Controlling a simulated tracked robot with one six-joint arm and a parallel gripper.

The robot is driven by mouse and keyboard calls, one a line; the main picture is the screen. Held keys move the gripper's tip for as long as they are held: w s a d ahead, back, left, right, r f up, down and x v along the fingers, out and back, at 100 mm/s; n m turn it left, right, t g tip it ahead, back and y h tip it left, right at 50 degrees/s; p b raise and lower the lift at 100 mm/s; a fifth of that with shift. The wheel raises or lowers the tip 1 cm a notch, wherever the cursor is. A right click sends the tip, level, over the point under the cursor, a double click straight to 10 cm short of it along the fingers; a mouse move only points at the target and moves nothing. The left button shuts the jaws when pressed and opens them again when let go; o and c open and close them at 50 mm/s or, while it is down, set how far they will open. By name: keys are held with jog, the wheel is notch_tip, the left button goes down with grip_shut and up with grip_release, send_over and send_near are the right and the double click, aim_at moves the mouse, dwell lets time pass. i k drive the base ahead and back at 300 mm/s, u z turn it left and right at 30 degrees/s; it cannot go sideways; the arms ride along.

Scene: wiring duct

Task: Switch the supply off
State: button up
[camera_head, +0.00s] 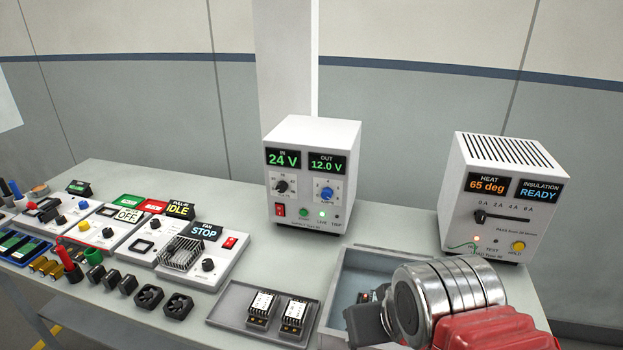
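The supply (311,175) is a white box standing on the table toward the back, right of the middle. Its displays read IN 24 V (283,159) and OUT 12.0 V (326,164). A red rocker switch (279,211) sits at the lower left of its front, beside a green button (303,213). A dark knob (282,186) and a blue knob (327,194) are above. My gripper (366,324) is dark, at the bottom right, in front of and below the supply, apart from it. Its fingers are not clear.
A second white box (496,195) reads HEAT 65 deg and INSULATION READY. A grey bin (345,272) lies partly behind my arm. A tray (232,300) holds two modules. Boards, switches and fans (149,298) crowd the left. The table is clear just before the supply (270,250).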

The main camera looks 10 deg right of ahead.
aim_at(279, 209)
jog(key=k, duration=1.3)
jog(key=u, duration=0.45)
jog(key=i, duration=0.55)
jog(key=u, duration=0.55)
jog(key=i, duration=1.65)
jog(key=z, duration=0.6)
